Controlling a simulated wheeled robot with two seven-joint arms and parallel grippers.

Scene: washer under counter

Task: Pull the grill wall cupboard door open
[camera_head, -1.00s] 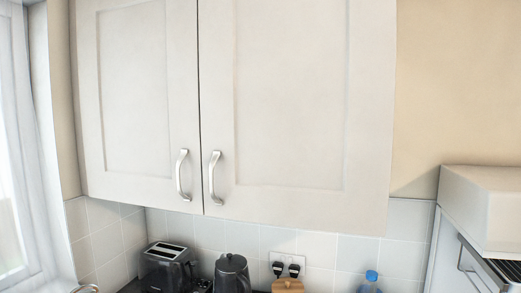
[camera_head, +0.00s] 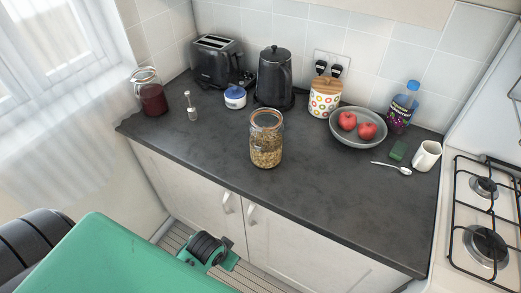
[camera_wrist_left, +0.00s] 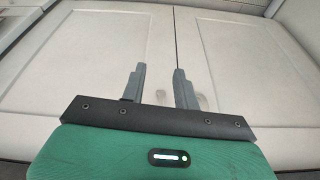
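The wall cupboard doors and their handles are outside the head view, which now looks down at the worktop. In the left wrist view, two pale panelled doors (camera_wrist_left: 88,62) meet at a vertical seam. I cannot tell from this view whether they are the wall cupboard's doors, and no handle shows clearly. My left gripper (camera_wrist_left: 159,69) is in front of them near the seam, with its two grey fingers apart and nothing visible between them. My green arm (camera_head: 125,262) fills the lower left of the head view. My right gripper is not in view.
A gas hob (camera_head: 485,215) is at right. Lower cupboards (camera_head: 190,190) sit beneath.

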